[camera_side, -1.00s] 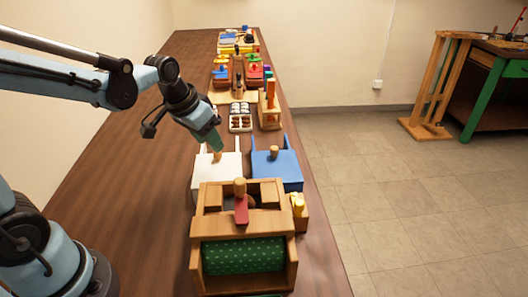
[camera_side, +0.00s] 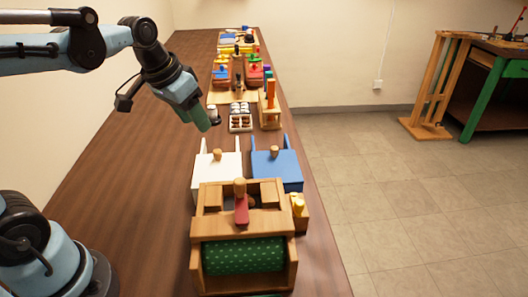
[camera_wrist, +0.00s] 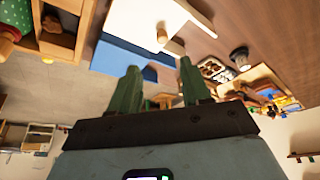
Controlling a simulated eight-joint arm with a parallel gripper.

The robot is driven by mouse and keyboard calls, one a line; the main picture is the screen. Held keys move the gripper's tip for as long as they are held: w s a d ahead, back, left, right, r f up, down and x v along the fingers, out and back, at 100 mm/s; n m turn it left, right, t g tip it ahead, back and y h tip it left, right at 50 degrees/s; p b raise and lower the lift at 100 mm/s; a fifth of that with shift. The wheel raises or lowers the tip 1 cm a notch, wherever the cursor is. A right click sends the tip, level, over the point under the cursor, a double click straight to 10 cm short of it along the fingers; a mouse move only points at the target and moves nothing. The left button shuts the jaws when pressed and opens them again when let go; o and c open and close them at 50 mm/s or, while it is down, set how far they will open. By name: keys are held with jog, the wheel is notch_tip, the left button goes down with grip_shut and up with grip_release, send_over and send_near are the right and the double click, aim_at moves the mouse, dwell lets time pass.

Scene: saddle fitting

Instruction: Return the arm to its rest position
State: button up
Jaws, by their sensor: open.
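My gripper (camera_side: 200,116) hangs in the air above the table, beyond and above the white box (camera_side: 217,172) in the side view. Its green fingers also show in the wrist view (camera_wrist: 160,88), spread apart with nothing between them. The white box and the blue box (camera_side: 277,168) stand side by side, each with a wooden knob on top. A small dark round thing (camera_side: 214,117) is beside the fingertips in the side view; it also shows in the wrist view (camera_wrist: 239,56), standing on the table.
A wooden frame with a green dotted roller (camera_side: 243,256) stands at the front. A tray of small round pieces (camera_side: 240,118), a wooden stand with an orange piece (camera_side: 270,105) and colourful blocks stand farther back. The table's left side (camera_side: 140,170) is bare.

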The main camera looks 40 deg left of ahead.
jog(key=s+d+f+t, duration=0.2)
jog(key=s+d+f, duration=0.1)
jog(key=s+f, duration=0.1)
jog(key=shift+s+d+f+t, duration=0.15)
jog(key=shift+s+d+t, duration=0.2)
jog(key=shift+s, duration=0.4)
